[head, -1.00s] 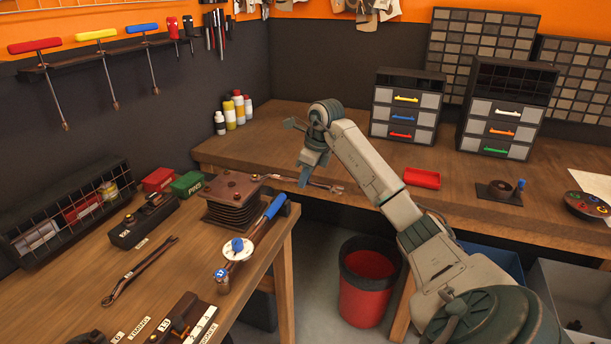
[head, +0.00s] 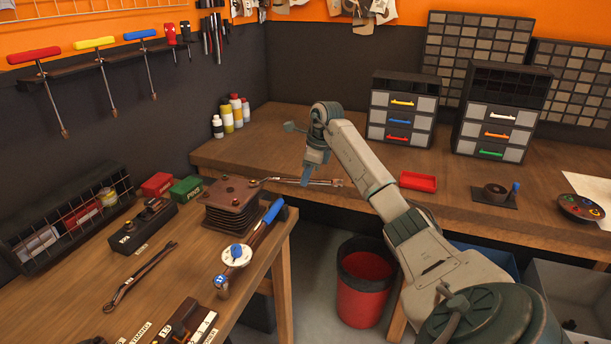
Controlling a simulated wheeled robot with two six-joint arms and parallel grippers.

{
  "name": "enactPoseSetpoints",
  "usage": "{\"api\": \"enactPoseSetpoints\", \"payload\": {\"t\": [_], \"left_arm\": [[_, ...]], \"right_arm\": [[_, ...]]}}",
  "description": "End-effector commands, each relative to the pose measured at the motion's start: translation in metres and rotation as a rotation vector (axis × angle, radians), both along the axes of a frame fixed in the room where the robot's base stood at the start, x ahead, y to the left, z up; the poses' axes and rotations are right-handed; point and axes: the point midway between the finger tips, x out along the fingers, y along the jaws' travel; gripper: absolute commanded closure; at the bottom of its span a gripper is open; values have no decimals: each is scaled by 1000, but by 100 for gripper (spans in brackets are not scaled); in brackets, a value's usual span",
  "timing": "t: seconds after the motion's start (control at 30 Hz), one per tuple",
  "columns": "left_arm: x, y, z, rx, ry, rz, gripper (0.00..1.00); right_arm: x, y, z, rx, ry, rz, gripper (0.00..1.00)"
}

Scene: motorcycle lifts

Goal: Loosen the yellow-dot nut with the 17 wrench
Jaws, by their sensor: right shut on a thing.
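My right gripper (head: 307,181) is shut on a metal wrench (head: 326,182) and holds it beyond the right edge of the near bench. The wrench lies nearly level, and its left end is at the back right corner of a stack of brown plates (head: 232,205). Small nuts sit on the top plate. I cannot make out a yellow dot, the wrench's size mark, or whether its jaw is seated on a nut. My left gripper is out of view.
Another wrench (head: 140,276) and a blue-handled tool with a round dial (head: 237,254) lie on the near bench (head: 80,303). A red bin (head: 365,290) is on the floor below.

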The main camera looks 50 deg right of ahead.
Motion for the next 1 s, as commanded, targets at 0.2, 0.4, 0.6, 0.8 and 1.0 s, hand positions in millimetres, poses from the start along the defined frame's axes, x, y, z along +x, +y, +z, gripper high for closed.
{"api": "enactPoseSetpoints", "payload": {"t": [0.2,0.4,0.6,0.8,1.0], "left_arm": [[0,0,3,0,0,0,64],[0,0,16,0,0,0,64],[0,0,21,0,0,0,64],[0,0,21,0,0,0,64],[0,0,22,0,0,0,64]], "right_arm": [[3,-2,2,0,-2,15,100],[16,-16,4,3,-3,127,100],[27,-27,2,1,-2,228,100],[28,-29,0,-1,-2,251,100],[29,-29,0,0,-3,255,100]]}}
